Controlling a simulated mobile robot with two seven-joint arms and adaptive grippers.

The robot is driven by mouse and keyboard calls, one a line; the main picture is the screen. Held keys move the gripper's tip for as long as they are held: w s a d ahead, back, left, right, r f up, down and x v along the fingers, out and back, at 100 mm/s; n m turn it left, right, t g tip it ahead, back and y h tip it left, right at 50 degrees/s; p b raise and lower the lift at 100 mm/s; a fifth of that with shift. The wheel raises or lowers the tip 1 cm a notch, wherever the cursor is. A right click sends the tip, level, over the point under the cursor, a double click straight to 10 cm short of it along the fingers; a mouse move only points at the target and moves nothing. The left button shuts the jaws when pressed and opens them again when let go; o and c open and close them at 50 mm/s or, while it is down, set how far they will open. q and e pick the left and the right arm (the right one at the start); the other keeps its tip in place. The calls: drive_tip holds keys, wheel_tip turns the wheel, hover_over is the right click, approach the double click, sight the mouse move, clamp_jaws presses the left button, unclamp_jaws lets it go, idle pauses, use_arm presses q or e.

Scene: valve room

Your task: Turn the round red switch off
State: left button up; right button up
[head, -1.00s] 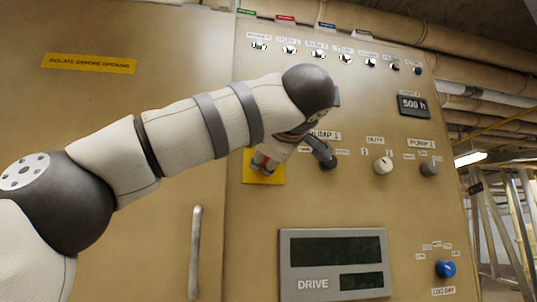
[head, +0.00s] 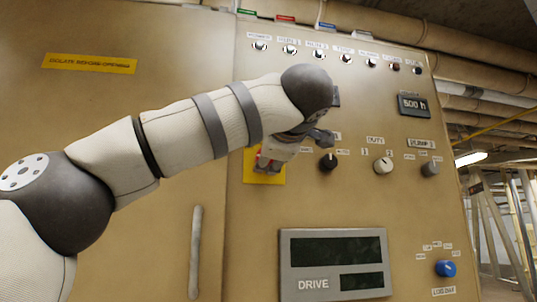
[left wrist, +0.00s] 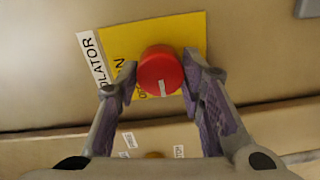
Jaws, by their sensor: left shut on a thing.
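The round red switch (left wrist: 160,68) sits on a yellow plate (left wrist: 190,32) on the cabinet front. A short white mark on its face points toward the bottom of the left wrist view. My left gripper (left wrist: 161,78) has one finger on each side of the switch and is shut on it. In the head view the left gripper (head: 268,160) is at the yellow plate (head: 270,178), and my own wrist mostly hides the switch. Lettering on the plate is partly covered by a finger. My right gripper is not in view.
To the right of the plate are a black selector knob (head: 328,162), a white knob (head: 383,165) and a grey knob (head: 430,168). A drive display (head: 333,262) is below, a blue knob (head: 445,268) lower right. A door handle (head: 196,252) stands left of the display.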

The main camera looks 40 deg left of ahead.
use_arm(q)
drive_tip(key=o, duration=1.1)
drive_tip(key=shift+o, duration=0.2)
drive_tip(key=v, duration=1.2)
